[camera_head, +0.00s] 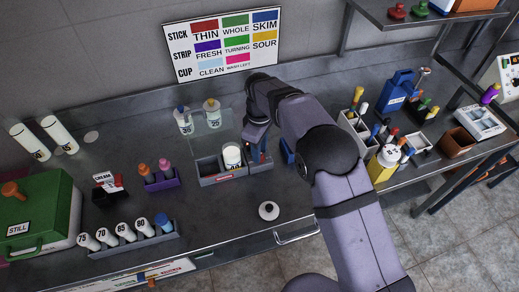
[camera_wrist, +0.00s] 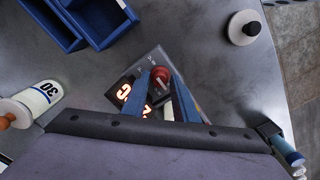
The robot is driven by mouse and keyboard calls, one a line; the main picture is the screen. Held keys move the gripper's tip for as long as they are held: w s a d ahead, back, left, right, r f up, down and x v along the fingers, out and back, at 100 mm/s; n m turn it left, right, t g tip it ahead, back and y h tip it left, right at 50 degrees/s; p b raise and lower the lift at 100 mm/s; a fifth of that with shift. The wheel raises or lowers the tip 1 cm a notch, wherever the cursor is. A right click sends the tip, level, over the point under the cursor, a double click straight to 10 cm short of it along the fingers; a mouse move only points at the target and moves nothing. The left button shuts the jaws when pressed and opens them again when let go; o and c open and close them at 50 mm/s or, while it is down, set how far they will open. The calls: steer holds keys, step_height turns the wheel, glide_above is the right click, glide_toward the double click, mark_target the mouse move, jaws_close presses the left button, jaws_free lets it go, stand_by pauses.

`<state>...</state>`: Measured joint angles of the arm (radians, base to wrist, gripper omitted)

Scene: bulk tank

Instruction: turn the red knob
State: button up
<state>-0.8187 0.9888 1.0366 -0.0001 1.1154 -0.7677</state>
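The red knob (camera_wrist: 160,76) sits on a small metal panel (camera_wrist: 152,56) with a lit red digital readout (camera_wrist: 124,92) in the wrist view. My gripper (camera_wrist: 161,80) points down at the panel. Its two blue fingers are apart, one on each side of the knob. I cannot tell whether the fingertips touch it. In the head view my gripper (camera_head: 257,148) is low over the bench, right of the grey box holding a white jar (camera_head: 232,156). The arm and gripper hide most of the panel there.
Blue open bins (camera_wrist: 95,20) lie close to the panel. A white round lid with a dark knob (camera_head: 268,210) lies near the bench front. The bench around it is clear.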

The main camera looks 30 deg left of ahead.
steer(key=shift+r+b, duration=1.05)
steer(key=shift+r, duration=2.65)
steer(key=shift+w+d, duration=0.1)
steer(key=shift+d, duration=0.05)
steer(key=d+r+m, duration=0.1)
steer(key=d+m, duration=0.8)
steer(key=d, duration=1.5)
steer(key=s+d+f+m, duration=0.4)
steer(key=s+d+m, duration=0.5)
steer(key=s+d, duration=0.7)
steer(key=shift+d+f, duration=0.15)
steer(key=shift+f, duration=0.05)
